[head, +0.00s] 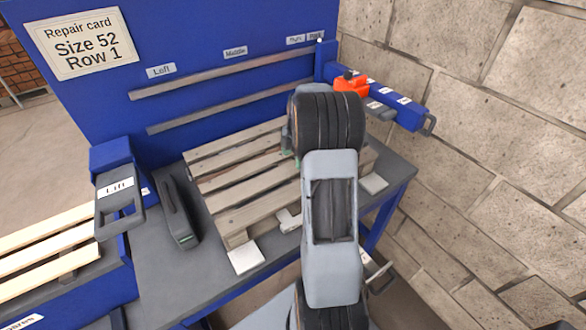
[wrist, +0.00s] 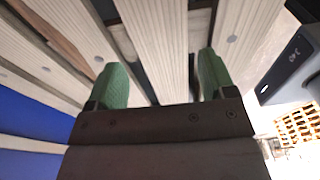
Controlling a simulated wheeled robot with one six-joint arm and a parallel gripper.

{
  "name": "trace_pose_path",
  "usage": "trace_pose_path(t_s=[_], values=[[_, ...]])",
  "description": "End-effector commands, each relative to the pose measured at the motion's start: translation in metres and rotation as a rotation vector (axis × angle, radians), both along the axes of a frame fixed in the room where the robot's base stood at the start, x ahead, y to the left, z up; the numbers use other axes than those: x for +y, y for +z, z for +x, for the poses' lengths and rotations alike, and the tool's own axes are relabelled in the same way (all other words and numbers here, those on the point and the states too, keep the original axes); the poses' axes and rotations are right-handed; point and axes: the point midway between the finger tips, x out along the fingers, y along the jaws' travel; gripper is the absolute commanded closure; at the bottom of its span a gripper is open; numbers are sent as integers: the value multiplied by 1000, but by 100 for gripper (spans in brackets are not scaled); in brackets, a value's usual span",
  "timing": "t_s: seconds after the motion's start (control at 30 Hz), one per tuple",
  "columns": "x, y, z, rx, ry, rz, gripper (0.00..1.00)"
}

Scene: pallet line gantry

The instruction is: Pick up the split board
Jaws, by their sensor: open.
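A wooden pallet (head: 235,185) of several pale boards lies on the grey workbench; my arm covers its right part in the head view. In the wrist view, a dark brown, jagged-edged strip (wrist: 48,36) runs along a board at upper left; I cannot tell for certain whether this is the split. My gripper (wrist: 160,82) is open and empty, its green fingertips apart over the pallet boards. A pale board (wrist: 156,40) runs between the fingers; contact cannot be told. In the head view my gripper is mostly hidden by my arm.
A blue panel carries a repair card (head: 82,42) reading "Size 52 Row 1". A Lift handle (head: 118,200) and a black tool (head: 178,212) are left of the pallet. Pale boards (head: 45,240) lie lower left. A blue rail with an orange part (head: 351,84) and a block wall are right.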

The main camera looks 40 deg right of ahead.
Motion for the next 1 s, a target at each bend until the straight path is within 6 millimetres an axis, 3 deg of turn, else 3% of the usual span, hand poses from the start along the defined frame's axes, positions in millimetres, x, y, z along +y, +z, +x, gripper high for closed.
trace_pose_path(t_s=[0.3,0.6,1.0], values=[[6,-35,-2,2,0,1,23],[6,-37,-1,0,0,0,24],[6,-37,-1,0,0,0,63]])
